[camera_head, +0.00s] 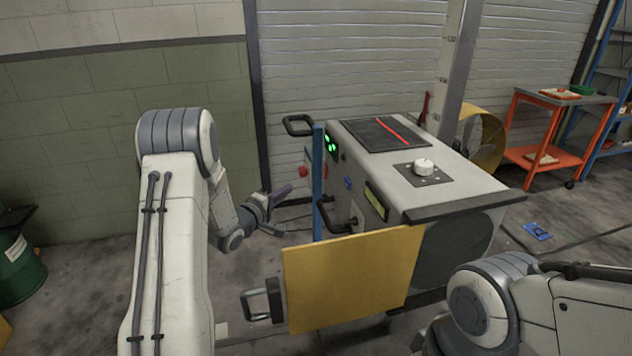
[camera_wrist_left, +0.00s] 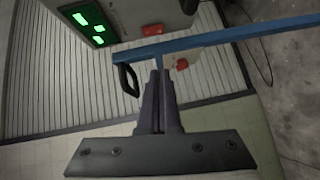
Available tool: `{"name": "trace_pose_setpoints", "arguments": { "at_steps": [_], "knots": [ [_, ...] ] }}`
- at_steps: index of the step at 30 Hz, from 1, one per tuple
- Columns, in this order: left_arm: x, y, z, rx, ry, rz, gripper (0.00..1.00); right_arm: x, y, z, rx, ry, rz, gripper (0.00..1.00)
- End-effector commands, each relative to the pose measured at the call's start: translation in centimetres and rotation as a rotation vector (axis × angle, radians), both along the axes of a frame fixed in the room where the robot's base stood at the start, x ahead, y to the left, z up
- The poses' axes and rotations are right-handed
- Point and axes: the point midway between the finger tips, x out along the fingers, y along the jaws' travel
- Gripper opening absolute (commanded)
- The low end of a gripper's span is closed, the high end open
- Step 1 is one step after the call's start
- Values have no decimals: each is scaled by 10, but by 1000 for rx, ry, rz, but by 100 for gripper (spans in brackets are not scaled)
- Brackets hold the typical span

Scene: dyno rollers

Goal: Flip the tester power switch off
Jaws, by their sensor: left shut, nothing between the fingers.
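The tester is a grey cabinet (camera_head: 365,172) with a white knob (camera_head: 424,166) on top and a lit green display (camera_head: 331,143) on its left end. The display also shows at the top of the left wrist view (camera_wrist_left: 92,24). A red part (camera_head: 303,171) shows beside the blue post; I cannot tell whether it is the power switch. The left wrist view shows one red part (camera_wrist_left: 153,29) on the cabinet and another (camera_wrist_left: 180,58) below the blue bar. My left gripper (camera_head: 288,189) is shut and empty, left of the cabinet, its fingertips (camera_wrist_left: 159,76) just below the blue bar. My right gripper is hidden.
A blue post (camera_head: 318,190) stands between my left gripper and the cabinet; it crosses the left wrist view as a bar (camera_wrist_left: 230,35). A yellow panel (camera_head: 350,278) sticks out in front. Black handles (camera_head: 299,125) project at the left. An orange cart (camera_head: 555,130) stands back right.

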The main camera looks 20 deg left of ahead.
Motion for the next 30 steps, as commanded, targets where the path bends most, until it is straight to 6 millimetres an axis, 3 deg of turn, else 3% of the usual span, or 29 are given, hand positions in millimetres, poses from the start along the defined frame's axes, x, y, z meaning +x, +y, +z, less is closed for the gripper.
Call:
{"name": "trace_pose_setpoints", "arguments": {
  "at_steps": [8,21,24,30],
  "knots": [
    [15,-2,-1,1,0,-1,0,0,0,2,0,0,0,50],
    [101,-19,-10,1,-1,0,0,0,0,10,0,0,0,50],
    [109,-35,-12,0,1,-2,0,0,0,13,0,0,0,50],
    [118,-48,-15,-1,0,0,0,0,0,14,0,0,0,50]
  ]
}}
